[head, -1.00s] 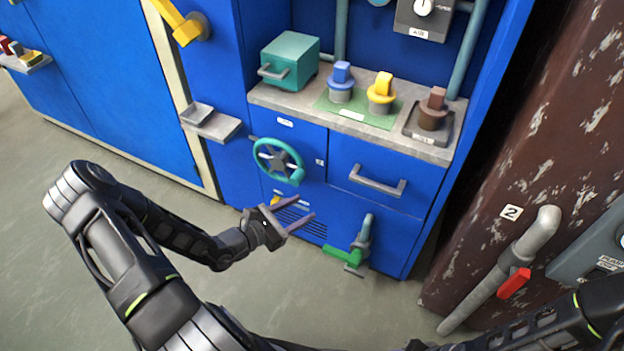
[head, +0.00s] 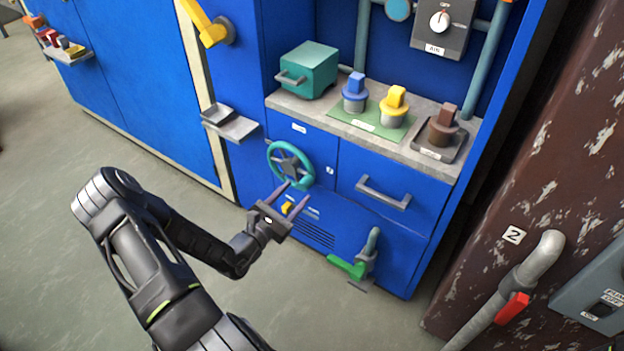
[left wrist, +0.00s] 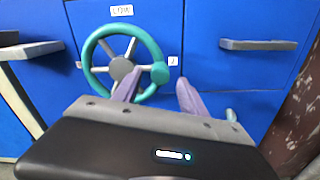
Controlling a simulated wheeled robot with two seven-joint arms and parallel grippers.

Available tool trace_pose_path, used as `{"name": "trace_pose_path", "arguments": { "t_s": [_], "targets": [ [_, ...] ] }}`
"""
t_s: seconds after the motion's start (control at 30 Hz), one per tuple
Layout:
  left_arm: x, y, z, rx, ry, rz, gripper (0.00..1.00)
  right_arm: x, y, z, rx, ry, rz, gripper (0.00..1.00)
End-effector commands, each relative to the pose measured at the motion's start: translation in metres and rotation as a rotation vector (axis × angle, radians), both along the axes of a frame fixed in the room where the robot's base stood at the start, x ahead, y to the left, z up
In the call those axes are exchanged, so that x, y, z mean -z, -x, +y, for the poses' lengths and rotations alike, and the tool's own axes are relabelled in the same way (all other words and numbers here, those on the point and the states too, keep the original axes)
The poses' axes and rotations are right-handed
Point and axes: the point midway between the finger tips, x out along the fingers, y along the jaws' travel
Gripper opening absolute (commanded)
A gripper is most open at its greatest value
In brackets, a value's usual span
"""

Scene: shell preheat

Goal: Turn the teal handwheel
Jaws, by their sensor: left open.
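The teal handwheel (head: 290,165) is mounted upright on the blue cabinet front, below the left end of the counter. It has a grey hub and spokes. In the left wrist view the handwheel (left wrist: 124,66) shows a teal knob (left wrist: 159,73) on the right side of its rim. My left gripper (head: 294,191) is open and empty, just in front of and below the wheel. In the left wrist view its left fingertip overlaps the wheel's lower part, and its right fingertip is right of the rim. I cannot tell whether either finger touches. My right gripper is out of view.
A drawer handle (head: 383,193) sticks out to the right of the wheel. A green-handled valve (head: 350,266) is lower right. A small grey shelf (head: 231,124) juts out at the left. The counter above holds a teal box (head: 309,70) and several knobbed pieces.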

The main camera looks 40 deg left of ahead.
Motion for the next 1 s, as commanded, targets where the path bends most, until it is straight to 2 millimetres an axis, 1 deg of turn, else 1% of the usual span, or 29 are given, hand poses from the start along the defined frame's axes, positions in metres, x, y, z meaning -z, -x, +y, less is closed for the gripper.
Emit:
{"name": "trace_pose_path", "arguments": {
  "t_s": [0.17, 0.27, 0.6, 0.7, 0.8, 1.0],
  "targets": [
    [0.000, -0.005, 0.000, 0.001, 0.000, -0.001, 0.50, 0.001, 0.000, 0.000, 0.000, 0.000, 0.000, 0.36],
    [0.001, -0.014, -0.001, 0.003, -0.001, -0.001, 0.50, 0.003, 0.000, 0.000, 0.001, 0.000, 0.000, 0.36],
    [0.002, -0.064, 0.000, 0.003, 0.000, 0.000, 0.50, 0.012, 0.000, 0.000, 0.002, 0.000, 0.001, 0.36],
    [0.001, -0.074, 0.001, 0.003, 0.000, -0.001, 0.50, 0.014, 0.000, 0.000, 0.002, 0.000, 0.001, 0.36],
    [0.000, -0.078, 0.001, 0.003, 0.000, 0.001, 0.50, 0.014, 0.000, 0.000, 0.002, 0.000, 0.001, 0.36],
    [0.000, -0.078, 0.001, 0.002, 0.001, 0.000, 0.50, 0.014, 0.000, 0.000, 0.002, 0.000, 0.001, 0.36]
  ]
}}
